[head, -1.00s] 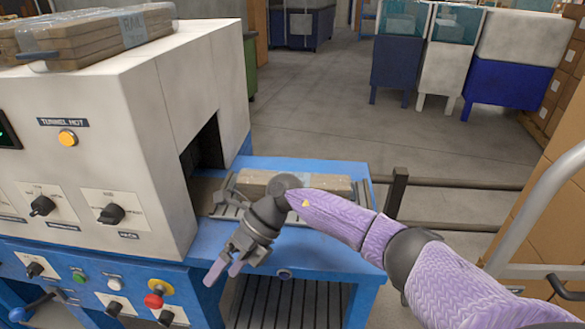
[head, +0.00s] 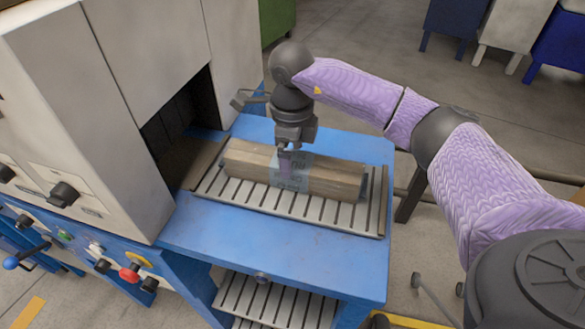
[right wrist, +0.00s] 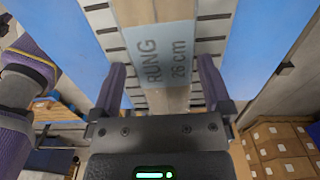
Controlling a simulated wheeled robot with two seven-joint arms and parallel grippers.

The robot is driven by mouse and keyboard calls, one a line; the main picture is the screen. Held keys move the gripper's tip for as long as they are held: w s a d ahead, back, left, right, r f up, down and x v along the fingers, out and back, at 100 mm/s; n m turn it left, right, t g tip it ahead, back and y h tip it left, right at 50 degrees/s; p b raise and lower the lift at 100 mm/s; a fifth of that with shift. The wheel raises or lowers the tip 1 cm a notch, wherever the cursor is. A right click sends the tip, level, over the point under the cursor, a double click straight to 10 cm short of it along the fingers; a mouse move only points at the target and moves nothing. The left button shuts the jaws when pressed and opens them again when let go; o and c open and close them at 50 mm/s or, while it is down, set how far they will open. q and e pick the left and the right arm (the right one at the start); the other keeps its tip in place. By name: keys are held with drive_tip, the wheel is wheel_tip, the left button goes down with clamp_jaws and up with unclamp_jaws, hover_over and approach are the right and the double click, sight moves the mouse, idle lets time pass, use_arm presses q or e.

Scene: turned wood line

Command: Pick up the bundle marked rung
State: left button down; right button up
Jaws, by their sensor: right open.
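The bundle marked rung (head: 330,181) is a wrapped stack of wooden pieces lying on the slatted outfeed of the blue machine. Its label reads "RUNG 26 cm" in the right wrist view (right wrist: 166,60). My right gripper (head: 284,166) points down over the middle of the bundle, at the label. In the right wrist view its two purple fingers (right wrist: 162,85) are apart, one on each side of the bundle, with nothing clamped between them. I cannot tell how far the fingertips reach down its sides. My left gripper is not in view.
The slatted outfeed (head: 255,200) sits on a blue table (head: 240,245) beside the white tunnel housing (head: 110,130) with its dark opening. A lower slatted shelf (head: 275,303) is underneath. Dark rails (head: 408,195) stand to the right. The table front is clear.

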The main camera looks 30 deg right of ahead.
wheel_tip(320, 180, down, 5)
drive_tip(key=shift+w+d+b, duration=0.1)
drive_tip(key=shift+b, duration=0.55)
drive_tip(key=shift+r, duration=0.1)
clamp_jaws()
